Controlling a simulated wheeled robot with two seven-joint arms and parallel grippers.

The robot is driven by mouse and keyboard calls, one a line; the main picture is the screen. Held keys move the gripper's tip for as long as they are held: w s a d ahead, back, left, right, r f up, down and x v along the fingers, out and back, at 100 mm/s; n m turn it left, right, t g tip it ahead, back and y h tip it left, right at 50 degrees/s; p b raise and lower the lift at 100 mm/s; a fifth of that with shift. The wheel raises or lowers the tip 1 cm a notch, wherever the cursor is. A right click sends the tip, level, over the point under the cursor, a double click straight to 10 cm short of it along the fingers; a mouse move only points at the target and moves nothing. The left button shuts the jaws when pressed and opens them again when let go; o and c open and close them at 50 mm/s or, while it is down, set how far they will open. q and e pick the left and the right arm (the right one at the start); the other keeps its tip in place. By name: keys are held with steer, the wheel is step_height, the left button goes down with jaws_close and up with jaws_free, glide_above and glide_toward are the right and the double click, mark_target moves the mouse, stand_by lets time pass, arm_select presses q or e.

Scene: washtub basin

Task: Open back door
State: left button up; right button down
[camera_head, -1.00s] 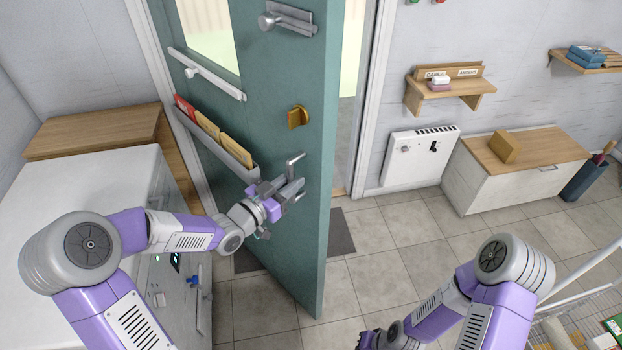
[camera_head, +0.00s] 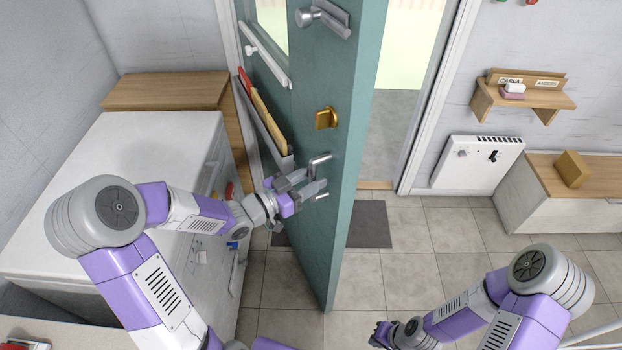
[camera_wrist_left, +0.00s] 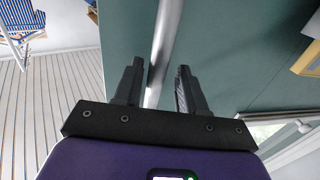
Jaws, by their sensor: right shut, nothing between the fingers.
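The teal back door (camera_head: 345,230) stands ajar, with a gap between its free edge and the frame. Its silver lever handle (camera_head: 320,160) is on the near face, below a brass lock (camera_head: 326,118). My left gripper (camera_head: 312,186) is at the handle. In the left wrist view, the handle bar (camera_wrist_left: 165,40) runs between the two dark fingers of my left gripper (camera_wrist_left: 158,78), with space beside it, so the jaws are open. Whether a finger touches the bar, I cannot tell. My right gripper (camera_head: 384,336) is low at the bottom, shut and empty, away from the door.
A white appliance (camera_head: 110,190) stands left of the door, close to my left arm. A dark mat (camera_head: 370,224) lies at the doorway. A white wall heater (camera_head: 478,163) and a wood-topped cabinet (camera_head: 540,200) are at right. The tiled floor between is clear.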

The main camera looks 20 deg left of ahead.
arm_select(q)
steer(key=shift+s, duration=0.15)
steer(key=p+v, duration=0.1)
steer(key=v, duration=0.6)
steer(key=shift+s, duration=0.15)
steer(key=shift+a, duration=0.1)
